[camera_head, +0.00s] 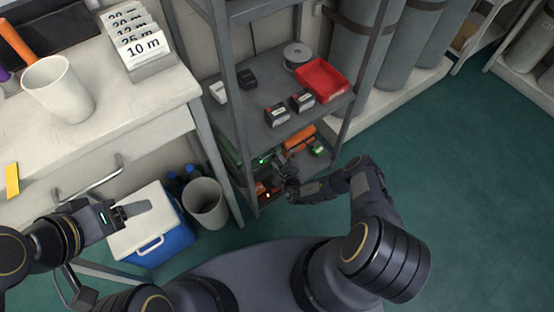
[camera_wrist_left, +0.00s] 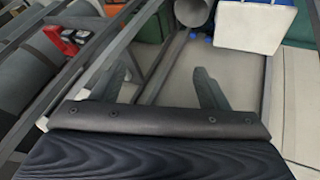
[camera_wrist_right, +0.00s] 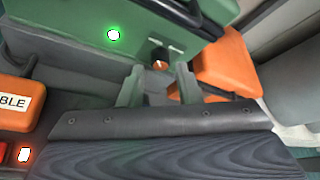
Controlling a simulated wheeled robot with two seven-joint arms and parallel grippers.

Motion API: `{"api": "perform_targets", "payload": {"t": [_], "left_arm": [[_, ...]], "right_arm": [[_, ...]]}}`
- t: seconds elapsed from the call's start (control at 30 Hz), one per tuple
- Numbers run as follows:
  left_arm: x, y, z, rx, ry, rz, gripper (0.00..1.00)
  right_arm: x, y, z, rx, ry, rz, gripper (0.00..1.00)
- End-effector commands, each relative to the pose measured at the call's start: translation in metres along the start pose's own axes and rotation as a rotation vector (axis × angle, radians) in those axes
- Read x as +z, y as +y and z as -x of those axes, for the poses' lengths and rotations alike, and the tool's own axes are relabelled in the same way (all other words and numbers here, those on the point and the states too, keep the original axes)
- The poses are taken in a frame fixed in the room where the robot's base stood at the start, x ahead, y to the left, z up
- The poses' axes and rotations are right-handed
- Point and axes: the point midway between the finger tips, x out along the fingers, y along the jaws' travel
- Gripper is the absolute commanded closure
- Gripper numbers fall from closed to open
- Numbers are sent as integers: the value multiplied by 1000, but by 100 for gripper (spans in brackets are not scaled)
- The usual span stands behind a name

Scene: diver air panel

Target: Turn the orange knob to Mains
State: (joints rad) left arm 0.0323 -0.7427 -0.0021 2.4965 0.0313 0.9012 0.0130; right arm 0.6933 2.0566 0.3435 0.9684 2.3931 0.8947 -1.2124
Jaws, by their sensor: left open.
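The orange knob (camera_wrist_right: 160,65) is small and sits on the face of a green panel (camera_wrist_right: 75,22) in the right wrist view. Small pale marks lie just above the knob, too small to read, so its setting cannot be told. A green light (camera_wrist_right: 114,35) glows to its left. My right gripper (camera_wrist_right: 160,78) is partly open, with the knob seen between its fingertips and a gap on each side. In the head view my right gripper (camera_head: 283,180) reaches into the lower shelf and hides most of the panel. My left gripper (camera_head: 122,212) is open and empty.
An orange case (camera_wrist_right: 225,68) stands right of the panel, and an orange labelled box (camera_wrist_right: 15,102) stands left. The shelf rack (camera_head: 262,133) holds a red tray (camera_head: 322,78) above. A bin (camera_head: 206,203) and a blue cooler (camera_head: 155,238) stand near my left arm.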

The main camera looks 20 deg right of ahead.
Motion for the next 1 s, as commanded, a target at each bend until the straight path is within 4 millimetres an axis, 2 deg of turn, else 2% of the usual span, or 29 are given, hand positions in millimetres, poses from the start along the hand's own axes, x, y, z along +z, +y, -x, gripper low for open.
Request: {"api": "perform_targets", "payload": {"t": [0.03,0.1,0.33,1.0], "left_arm": [[-4,4,9,0,0,0,32],[-7,6,13,0,0,0,32],[-11,10,22,0,0,0,32],[-11,10,22,0,0,0,32]], "right_arm": [[3,-3,12,2,3,-3,69],[3,-3,25,2,3,-2,69],[2,-1,53,1,0,0,69],[1,0,57,0,0,1,69]]}}
